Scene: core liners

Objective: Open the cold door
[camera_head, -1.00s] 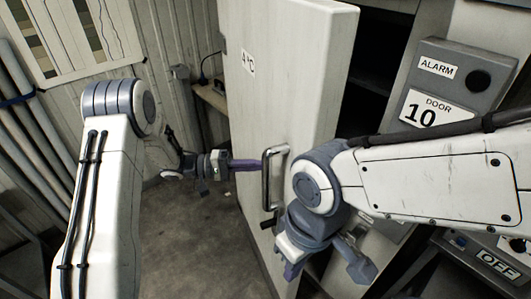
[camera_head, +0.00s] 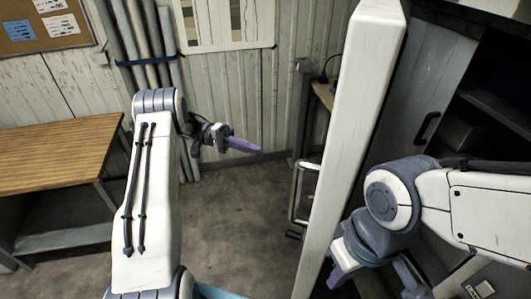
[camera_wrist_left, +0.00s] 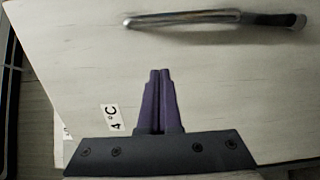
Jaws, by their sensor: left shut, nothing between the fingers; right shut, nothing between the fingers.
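The white cold door (camera_head: 352,140) stands swung open, seen nearly edge-on in the head view, with a metal bar handle (camera_head: 297,192) on its left face. In the left wrist view the door face (camera_wrist_left: 230,80) fills most of the picture, with the handle (camera_wrist_left: 190,18) across the top and a "4°C" label at lower left. My left gripper (camera_head: 258,150) is shut and empty, left of the door and apart from the handle; its purple fingers (camera_wrist_left: 160,75) point toward the handle. My right gripper (camera_head: 335,280) is at the door's right side, shut, partly hidden behind my arm.
A wooden-topped bench (camera_head: 60,150) stands at the left. Pipes (camera_head: 150,60) and a wall chart are at the back. The opening with dark shelves (camera_head: 490,110) lies right of the door. Bare floor (camera_head: 230,220) is clear between bench and door.

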